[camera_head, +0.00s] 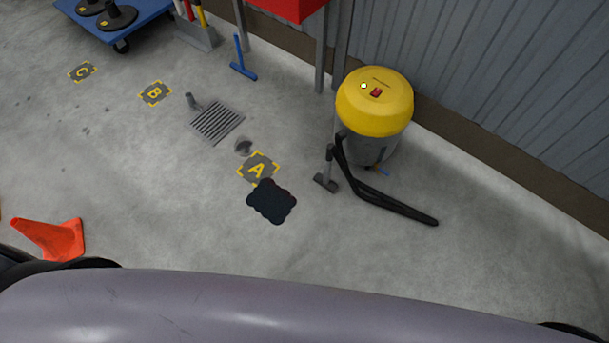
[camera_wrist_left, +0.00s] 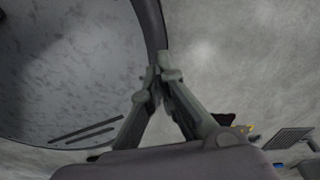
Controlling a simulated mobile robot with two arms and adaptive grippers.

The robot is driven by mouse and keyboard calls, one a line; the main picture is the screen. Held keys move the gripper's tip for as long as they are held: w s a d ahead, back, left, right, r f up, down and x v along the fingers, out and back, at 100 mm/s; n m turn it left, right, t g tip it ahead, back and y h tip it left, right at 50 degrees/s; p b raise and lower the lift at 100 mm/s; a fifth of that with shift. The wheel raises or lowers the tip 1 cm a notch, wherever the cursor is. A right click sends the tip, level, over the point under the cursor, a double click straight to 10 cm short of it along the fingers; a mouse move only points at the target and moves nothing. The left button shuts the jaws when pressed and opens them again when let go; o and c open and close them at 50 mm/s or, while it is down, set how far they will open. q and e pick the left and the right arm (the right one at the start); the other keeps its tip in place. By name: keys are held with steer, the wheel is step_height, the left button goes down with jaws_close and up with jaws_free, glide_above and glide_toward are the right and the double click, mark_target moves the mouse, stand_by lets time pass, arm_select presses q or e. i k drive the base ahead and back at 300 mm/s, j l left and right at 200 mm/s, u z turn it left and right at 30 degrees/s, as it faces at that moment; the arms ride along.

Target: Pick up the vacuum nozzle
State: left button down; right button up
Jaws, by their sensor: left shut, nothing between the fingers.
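The vacuum nozzle (camera_head: 325,183) is a small dark grey floor head with a short upright tube. It stands on the concrete floor in the head view, just left of the yellow-topped vacuum (camera_head: 375,105). A black hose or wand (camera_head: 385,200) lies beside it, running from the vacuum toward the lower right. My left gripper (camera_wrist_left: 162,73) is shut and empty in the left wrist view. It is away from the nozzle, which I cannot make out in that view. My right gripper is in neither view.
A dark mat (camera_head: 271,202) lies by floor mark A (camera_head: 258,168), left of the nozzle. A drain grate (camera_head: 217,122) is farther back; it also shows in the left wrist view (camera_wrist_left: 288,138). An orange cone (camera_head: 55,238) is at left. A corrugated wall (camera_head: 480,80) bounds the right.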

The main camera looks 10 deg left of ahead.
mark_target(328, 166)
steer(key=k+l, duration=0.25)
steer(key=k, duration=0.2)
steer(key=k+l, duration=0.25)
steer(key=k, duration=0.15)
